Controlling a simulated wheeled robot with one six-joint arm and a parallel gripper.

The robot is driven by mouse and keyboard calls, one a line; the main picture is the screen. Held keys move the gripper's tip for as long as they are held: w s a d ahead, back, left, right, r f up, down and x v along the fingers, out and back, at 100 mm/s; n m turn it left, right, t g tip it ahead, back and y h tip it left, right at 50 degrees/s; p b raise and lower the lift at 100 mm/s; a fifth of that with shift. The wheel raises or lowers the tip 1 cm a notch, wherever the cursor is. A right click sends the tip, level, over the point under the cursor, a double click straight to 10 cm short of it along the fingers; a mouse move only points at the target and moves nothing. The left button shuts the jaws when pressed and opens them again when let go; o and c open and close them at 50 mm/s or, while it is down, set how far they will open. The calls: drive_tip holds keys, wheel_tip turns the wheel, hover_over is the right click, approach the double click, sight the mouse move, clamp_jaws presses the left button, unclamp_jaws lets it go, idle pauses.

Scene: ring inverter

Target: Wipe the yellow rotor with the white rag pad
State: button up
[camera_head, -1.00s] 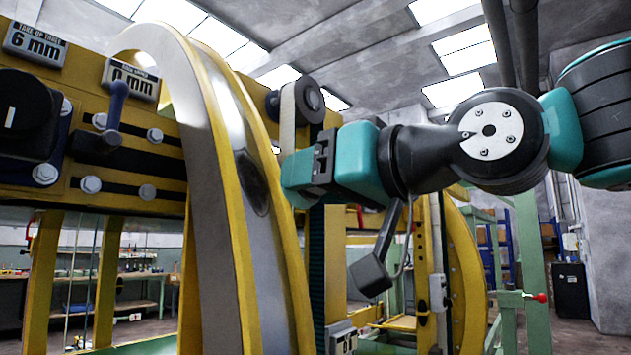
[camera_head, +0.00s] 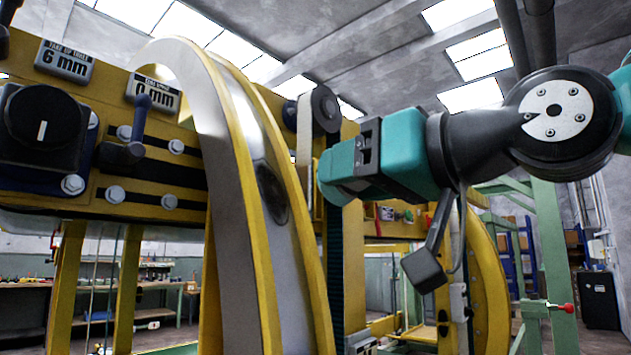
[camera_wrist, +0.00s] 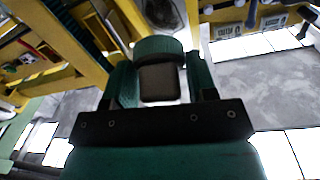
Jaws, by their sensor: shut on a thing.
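The yellow rotor (camera_head: 232,215) is a large upright ring with yellow rims and a pale grey band. A dark oval smudge (camera_head: 272,192) lies on the band. My gripper (camera_head: 325,182) is just right of the rotor, with a visible gap to the smudge in the picture. In the wrist view my gripper (camera_wrist: 158,68) is shut on a small block, which I take for the rag pad (camera_wrist: 158,83). It looks grey-brown in shade, with a pale lower edge. In the head view the pad is hidden. The rotor band (camera_wrist: 193,30) shows beyond the gripper in the wrist view.
A yellow panel with a black knob (camera_head: 42,117), a blue lever (camera_head: 140,105) and bolts stands left of the rotor. A dark roll (camera_head: 325,108) sits above my gripper. A yellow post (camera_head: 352,255) stands below it. Green frames are at right.

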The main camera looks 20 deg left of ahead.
drive_tip(key=w+a+f, duration=0.2)
drive_tip(key=a+f, duration=0.1)
drive_tip(key=a, duration=0.3)
drive_tip(key=shift+w, duration=0.4)
drive_tip(key=shift+w+a+f, duration=0.25)
drive_tip(key=shift+a+f, duration=0.05)
drive_tip(key=shift+a, duration=0.4)
idle(0.5)
